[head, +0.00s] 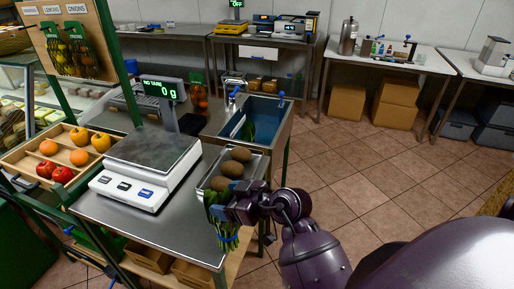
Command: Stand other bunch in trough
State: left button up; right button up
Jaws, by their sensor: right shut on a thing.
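My right gripper (228,208) is shut on a green leafy bunch (226,236) with a blue band, at the front right corner of the steel counter. The bunch hangs with its stems down, and the gripper hides part of it. The trough (283,127) is a steel basin with a blue inside, behind the counter and farther off than my gripper. Another green bunch (248,130) is in it at its left side. My left gripper is not in view.
A metal tray (257,165) with several brown round items (233,168) lies between my gripper and the trough. A scale (150,160) reading 0 g stands left of it. A wooden crate (22,160) holds apples and oranges. Open tiled floor (370,170) lies to the right.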

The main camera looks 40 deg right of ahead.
aim_at(269, 140)
jog(key=i+l+u, duration=0.25)
jog(key=l, duration=1.65)
jog(key=k+l+u, duration=0.25)
jog(key=l, duration=1.55)
jog(key=i+l, duration=0.1)
jog(key=l, duration=0.15)
jog(key=i+l, duration=0.1)
jog(key=l, duration=0.15)
jog(key=i, duration=0.4)
jog(key=j+u, duration=0.05)
